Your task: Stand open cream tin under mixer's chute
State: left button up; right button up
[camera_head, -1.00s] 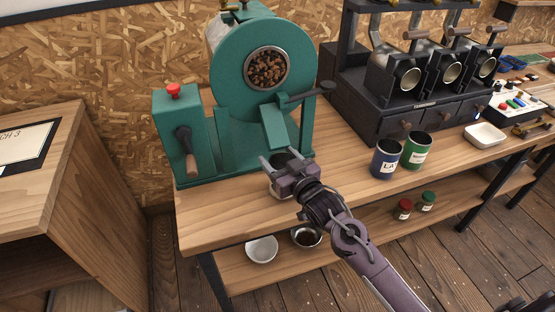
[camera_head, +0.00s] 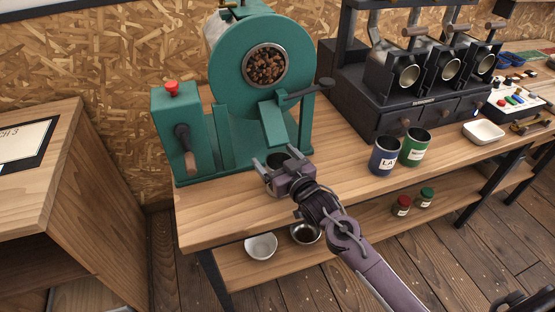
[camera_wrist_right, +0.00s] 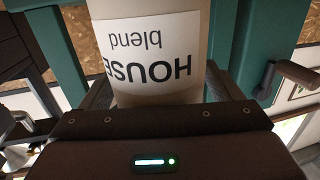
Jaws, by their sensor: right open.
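The cream tin (camera_wrist_right: 150,15) fills the top middle of the right wrist view. Its white label reads "HOUSE blend", upside down in that view. In the head view its dark open mouth (camera_head: 277,160) shows just below the green chute (camera_head: 273,128) of the mixer (camera_head: 232,85), and my gripper hides most of its body. The tin appears to stand upright on the bench. My right gripper (camera_head: 277,163) is open, with its fingers on either side of the tin. Whether they touch it is unclear.
A blue tin (camera_head: 384,157) and a green tin (camera_head: 414,147) stand on the bench (camera_head: 225,215) to the right. A black roaster (camera_head: 400,95) is behind them, and a white dish (camera_head: 484,131) farther right. Bowls and small jars sit on the lower shelf.

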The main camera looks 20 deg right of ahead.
jog(key=shift+r, duration=0.15)
jog(key=b+v, duration=0.1)
jog(key=v, duration=1.1)
